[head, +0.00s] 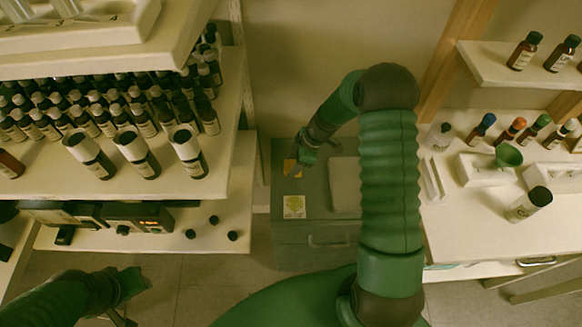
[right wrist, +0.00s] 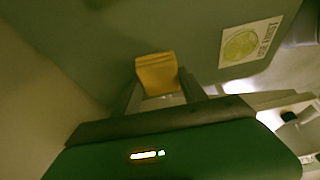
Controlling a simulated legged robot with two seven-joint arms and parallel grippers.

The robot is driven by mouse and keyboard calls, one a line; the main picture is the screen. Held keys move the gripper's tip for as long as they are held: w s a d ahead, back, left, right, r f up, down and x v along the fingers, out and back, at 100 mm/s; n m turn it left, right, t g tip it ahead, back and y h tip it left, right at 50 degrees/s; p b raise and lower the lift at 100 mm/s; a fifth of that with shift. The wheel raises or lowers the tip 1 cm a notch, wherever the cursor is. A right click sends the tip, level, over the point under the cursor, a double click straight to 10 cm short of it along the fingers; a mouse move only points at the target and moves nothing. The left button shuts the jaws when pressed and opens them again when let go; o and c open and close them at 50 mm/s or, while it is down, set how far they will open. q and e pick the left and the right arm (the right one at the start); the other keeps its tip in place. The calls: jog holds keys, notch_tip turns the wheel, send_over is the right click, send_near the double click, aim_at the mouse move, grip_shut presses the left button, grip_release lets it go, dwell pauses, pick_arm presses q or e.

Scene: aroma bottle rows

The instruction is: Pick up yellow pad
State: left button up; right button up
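The yellow pad (head: 289,166) is a small orange-yellow block at the grey-green cabinet (head: 285,232), near its back left. In the right wrist view the yellow pad (right wrist: 157,73) lies between the tips of my right gripper (right wrist: 160,84), one finger close on each side. I cannot tell whether the fingers press on it, or whether it is off the surface. In the head view my right gripper (head: 297,163) reaches down at the pad. My left gripper (head: 122,312) is low at the left over the floor, away from the pad; its fingers are unclear.
A pale card with a yellow-green round print (head: 294,207) lies in front of the pad. A pale flat-topped box (head: 346,186) is right of it. Shelves with many bottles (head: 90,110) stand left; a white counter (head: 470,225) with bottles and trays stands right.

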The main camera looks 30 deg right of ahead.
jog(key=shift+s+d+f, duration=0.1)
jog(key=shift+d, duration=0.3)
jog(key=c, duration=0.7)
jog(key=shift+o, duration=0.2)
jog(key=shift+a+r, duration=0.1)
jog(key=shift+r, duration=0.15)
notch_tip(320, 180, up, 9)
jog(key=shift+f+p, duration=0.15)
jog(key=shift+p, duration=0.55)
pick_arm(q)
jog(key=shift+d+r, duration=0.25)
jog(key=shift+r, duration=0.55)
pick_arm(e)
jog(key=shift+r, duration=0.45)
